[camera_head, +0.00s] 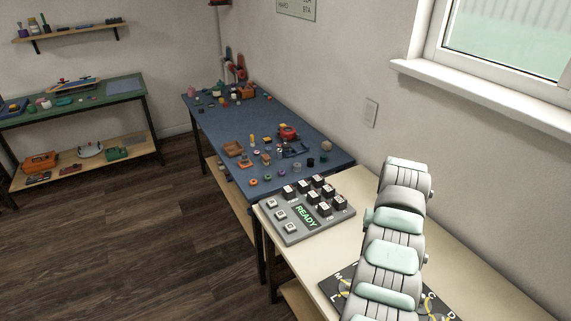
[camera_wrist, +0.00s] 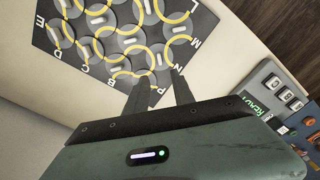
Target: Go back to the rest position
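My gripper (camera_wrist: 160,75) shows in the wrist view with its two dark fingers apart and nothing between them. It points toward a dark board (camera_wrist: 48,42) with yellow rings, grey pieces and white letters along its edges. The fingertips overlap the board's near edge in this view; I cannot tell their height above it. In the head view my arm (camera_head: 393,255) rises over the pale table and covers much of the board (camera_head: 338,284). My gripper's fingers cannot be made out there.
A grey console (camera_head: 292,233) with a green READY display and dark key blocks stands on the pale table (camera_head: 475,283), left of my arm. Beyond it, a blue table (camera_head: 222,130) holds many small parts. A wall and window sill (camera_head: 480,92) lie right.

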